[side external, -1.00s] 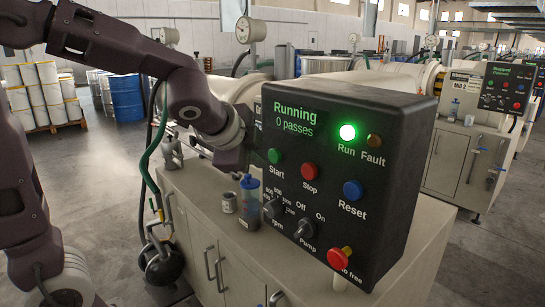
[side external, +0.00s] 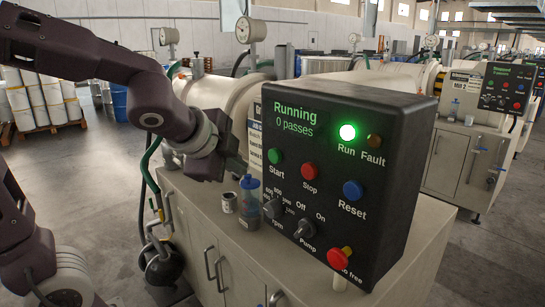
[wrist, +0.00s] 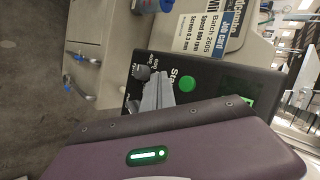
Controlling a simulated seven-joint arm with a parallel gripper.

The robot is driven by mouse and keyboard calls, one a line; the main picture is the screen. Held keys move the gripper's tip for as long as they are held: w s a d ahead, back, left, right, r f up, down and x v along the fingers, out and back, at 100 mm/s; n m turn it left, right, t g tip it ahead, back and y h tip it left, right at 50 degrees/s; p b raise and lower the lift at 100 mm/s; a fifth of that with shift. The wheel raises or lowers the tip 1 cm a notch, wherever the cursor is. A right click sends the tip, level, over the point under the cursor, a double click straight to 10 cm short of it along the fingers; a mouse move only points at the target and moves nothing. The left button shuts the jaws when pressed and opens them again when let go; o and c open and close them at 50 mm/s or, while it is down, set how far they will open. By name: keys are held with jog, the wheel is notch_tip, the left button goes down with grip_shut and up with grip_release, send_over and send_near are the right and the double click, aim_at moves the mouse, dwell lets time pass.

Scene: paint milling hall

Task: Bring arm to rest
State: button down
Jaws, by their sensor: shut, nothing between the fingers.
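My gripper (side external: 238,164) is shut and empty. It hangs just left of the black control panel (side external: 385,180), above the cabinet top. In the wrist view my gripper's grey fingers (wrist: 158,92) show together, near the panel's green Start button (wrist: 187,83). The Start button (side external: 274,156) also shows in the side view, right of my fingertips. The panel's display (side external: 296,117) reads "Running 0 passes". The green Run lamp (side external: 347,132) is lit and the Fault lamp (side external: 375,141) is dark. I cannot tell the exact gap from fingertips to panel.
The red stop knob (side external: 340,259) sticks out low on the panel. Hoses (side external: 147,180) hang at the cabinet's left. Open floor (side external: 95,175) lies farther left.

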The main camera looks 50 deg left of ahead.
dwell(0.3)
jog(key=s+d+f+n+g+h, duration=0.1)
jog(key=s+d+f+n+h, duration=0.1)
jog(key=s+n, duration=0.3)
jog(key=s+d+f+n+g+h, duration=0.1)
jog(key=s+d+n, duration=0.4)
jog(key=s, duration=0.8)
jog(key=shift+f+n+g+h, duration=0.4)
jog(key=shift+f+n+g, duration=0.15)
jog(key=shift+g, duration=0.15)
